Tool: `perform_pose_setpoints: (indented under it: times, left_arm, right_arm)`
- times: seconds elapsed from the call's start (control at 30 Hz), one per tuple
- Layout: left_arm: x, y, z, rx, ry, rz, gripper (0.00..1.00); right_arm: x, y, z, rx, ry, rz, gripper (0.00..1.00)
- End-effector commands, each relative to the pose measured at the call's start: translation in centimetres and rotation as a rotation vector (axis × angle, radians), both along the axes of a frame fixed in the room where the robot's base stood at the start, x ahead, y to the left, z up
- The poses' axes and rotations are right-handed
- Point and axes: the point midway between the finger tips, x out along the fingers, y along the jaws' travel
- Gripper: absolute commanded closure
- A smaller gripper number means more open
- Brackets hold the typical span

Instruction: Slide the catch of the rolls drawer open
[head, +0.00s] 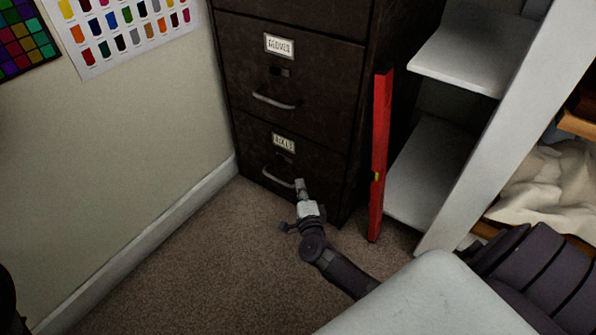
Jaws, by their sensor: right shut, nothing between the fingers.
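The rolls drawer (262,152) is the bottom drawer of a dark brown filing cabinet. It looks closed. Its label (284,143) is small and blurred. Its pale curved handle (274,177) sits below the label. The catch lies in the dark strip between label and handle and is too dim for me to tell its position. My right gripper (299,184) is shut and empty, at the right end of the handle and below the label. I cannot tell whether it touches the drawer front. My left gripper is out of view.
The gloves drawer (315,75) above looks closed, with its own handle (274,100) and catch (281,72). A red spirit level (379,150) leans upright at the cabinet's right side. White shelves (425,165) stand further right. Carpet (190,255) is clear to the left.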

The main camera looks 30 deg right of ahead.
Motion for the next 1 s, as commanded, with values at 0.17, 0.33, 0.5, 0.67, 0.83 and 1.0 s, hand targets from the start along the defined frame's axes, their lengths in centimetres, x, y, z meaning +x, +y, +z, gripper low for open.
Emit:
perform_pose_setpoints:
  times: [0.17, 0.33, 0.5, 0.67, 0.83, 1.0]
  left_arm:
    - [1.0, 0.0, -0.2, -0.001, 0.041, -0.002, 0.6]
    - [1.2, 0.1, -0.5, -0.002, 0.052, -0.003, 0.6]
    - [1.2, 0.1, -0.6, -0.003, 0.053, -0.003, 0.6]
    - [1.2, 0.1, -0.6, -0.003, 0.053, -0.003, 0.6]
    - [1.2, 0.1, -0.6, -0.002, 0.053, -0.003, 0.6]
    - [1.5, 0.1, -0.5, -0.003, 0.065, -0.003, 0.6]
  right_arm:
    - [-2.5, 1.0, 0.2, 0.002, 0.001, 0.0, 1.0]
    - [-3.5, 1.4, 0.1, 0.001, 0.0, -0.001, 1.0]
    - [-3.6, 1.5, 0.0, 0.001, 0.0, -0.001, 1.0]
    - [-3.5, 1.5, 0.0, 0.001, 0.0, 0.0, 1.0]
    - [-3.5, 1.4, 0.0, 0.0, 0.0, 0.0, 1.0]
    - [-3.4, 2.2, 1.8, -0.035, -0.024, 0.013, 1.0]
